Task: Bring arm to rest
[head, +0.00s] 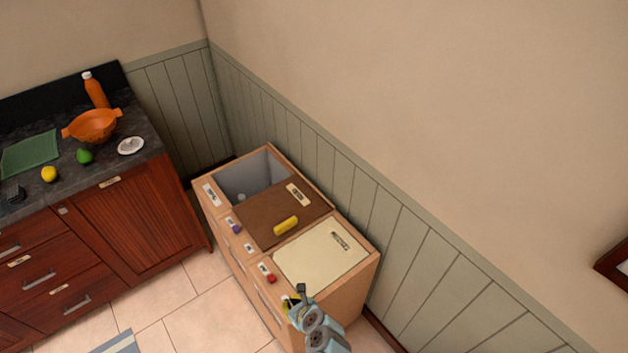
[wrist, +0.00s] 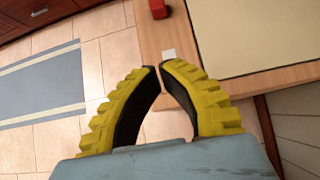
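My gripper (head: 291,301) is low in the head view, in front of the near end of the wooden cabinet (head: 366,282). In the wrist view its two yellow ridged fingers (wrist: 157,68) curve inward and their tips come together. Nothing is held between them. My arm reaches up from the bottom edge of the head view, and most of it is out of frame.
The cabinet top has an open grey bin (head: 250,181), a brown panel (head: 262,222) with a yellow object (head: 286,226), and a cream panel (head: 322,252). A red object (head: 271,279) sits on its front edge. A dark counter (head: 60,180) stands left; tiled floor (head: 190,318) lies between.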

